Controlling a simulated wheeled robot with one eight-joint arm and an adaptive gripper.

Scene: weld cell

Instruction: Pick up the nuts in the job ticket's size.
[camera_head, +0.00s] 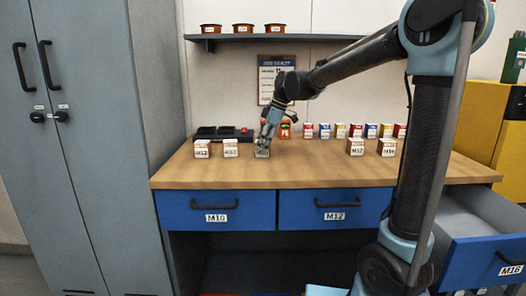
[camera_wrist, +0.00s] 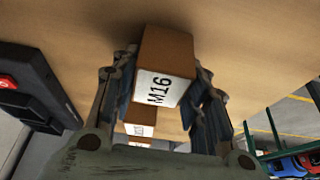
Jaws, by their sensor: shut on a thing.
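My gripper (camera_head: 263,140) is over the left half of the wooden workbench and shut on a brown box with a white label (camera_head: 262,152). In the wrist view the label of this box (camera_wrist: 165,65) reads M16, and the box sits between the two fingers (camera_wrist: 165,100). I cannot tell whether it touches the bench. The job ticket (camera_head: 270,72) hangs on the wall behind my arm; its size is too small and partly covered to read. An open drawer labelled M16 (camera_head: 510,270) is at the lower right.
Similar boxes stand left (camera_head: 203,149), (camera_head: 231,148), and right, labelled M12 (camera_head: 356,147) and apparently M16 (camera_head: 387,148). Small coloured boxes (camera_head: 340,131) line the bench's back. Drawers M10 (camera_head: 216,208) and M12 (camera_head: 336,206) are shut. The bench's front middle (camera_head: 310,172) is clear.

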